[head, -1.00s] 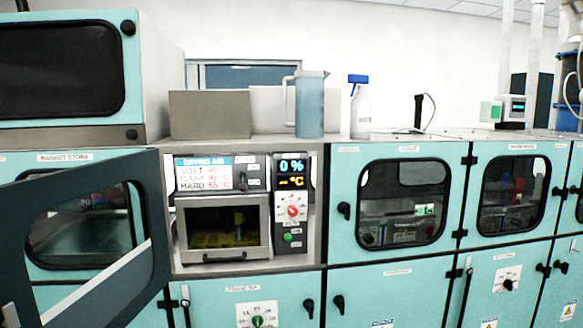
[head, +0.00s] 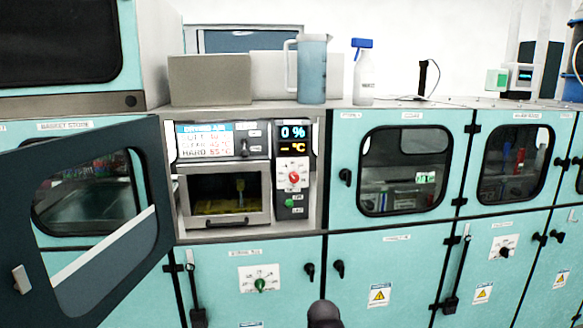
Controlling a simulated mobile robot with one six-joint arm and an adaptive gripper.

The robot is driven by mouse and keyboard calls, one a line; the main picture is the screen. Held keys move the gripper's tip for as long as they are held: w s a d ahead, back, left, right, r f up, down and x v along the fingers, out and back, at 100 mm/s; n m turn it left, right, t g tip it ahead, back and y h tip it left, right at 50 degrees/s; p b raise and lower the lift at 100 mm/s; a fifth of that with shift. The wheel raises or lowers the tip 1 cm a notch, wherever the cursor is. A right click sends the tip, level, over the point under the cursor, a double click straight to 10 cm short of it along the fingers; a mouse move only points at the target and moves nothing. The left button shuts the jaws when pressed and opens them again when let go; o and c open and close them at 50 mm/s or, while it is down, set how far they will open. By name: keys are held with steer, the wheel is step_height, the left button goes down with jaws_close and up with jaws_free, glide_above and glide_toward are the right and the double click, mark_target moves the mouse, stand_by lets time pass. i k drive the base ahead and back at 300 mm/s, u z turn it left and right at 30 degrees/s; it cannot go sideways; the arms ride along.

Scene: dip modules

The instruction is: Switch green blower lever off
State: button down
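A green pointer knob (head: 260,285) sits on a white dial plate on the turquoise lower panel, below the small oven window. A smaller green knob (head: 289,203) sits on the dark control strip beside that window, below a red knob (head: 293,177). Their labels are too small to read, so I cannot tell which is the blower lever or its setting. A dark rounded part, seemingly of my arm, enters at the bottom centre. No fingertips of my gripper show. Nothing touches either green knob.
A dark-framed door (head: 110,215) stands open at the left, jutting forward beside the drying unit (head: 225,190). A blue-tinted jug (head: 312,75) and a spray bottle (head: 363,80) stand on top. Black handles (head: 309,270) project from the lower panels.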

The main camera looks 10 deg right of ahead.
mark_target(289, 203)
steer(key=u, duration=0.1)
steer(key=k, duration=0.5)
steer(key=u, duration=0.55)
steer(key=k, duration=0.85)
steer(key=u, duration=0.6)
steer(key=i, duration=1.7)
steer(key=z, duration=0.55)
steer(key=i, duration=0.6)
steer(key=z, duration=0.25)
